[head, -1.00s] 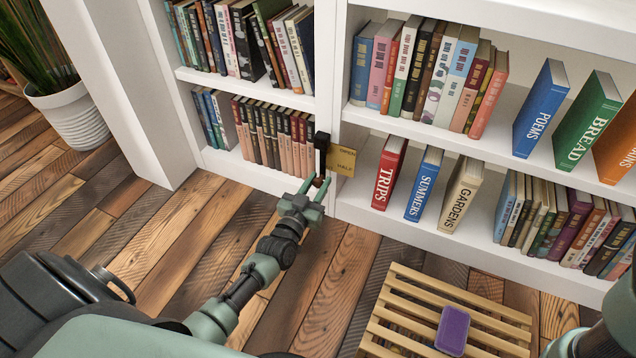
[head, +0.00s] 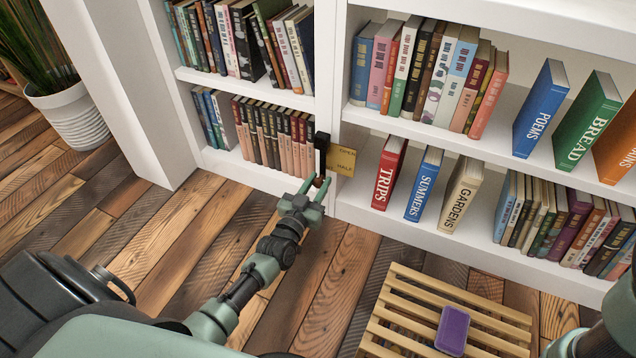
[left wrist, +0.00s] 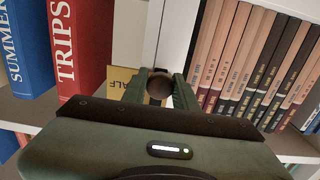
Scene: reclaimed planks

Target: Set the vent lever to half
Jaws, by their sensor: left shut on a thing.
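The vent lever is mounted on the white upright between the bookcase sections; its black body (head: 321,142) shows in the head view. Its round brown knob (left wrist: 158,88) sits between the fingers in the left wrist view. A tan label plate (head: 342,162) beside it reads OPEN above and HALF below. In the wrist view the plate (left wrist: 120,78) is partly hidden by a finger, and only "ALF" shows. My left gripper (head: 317,185) is shut on the knob, which is lower than the HALF word in the head view. The exact setting cannot be told. My right gripper is out of view.
Bookshelves full of books stand behind, with TRIPS (head: 389,174) and SUMMERS (head: 424,184) just right of the lever. A slatted wooden crate (head: 400,308) with a purple block (head: 453,330) is at lower right. A potted plant (head: 75,115) stands at left. Plank floor between is clear.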

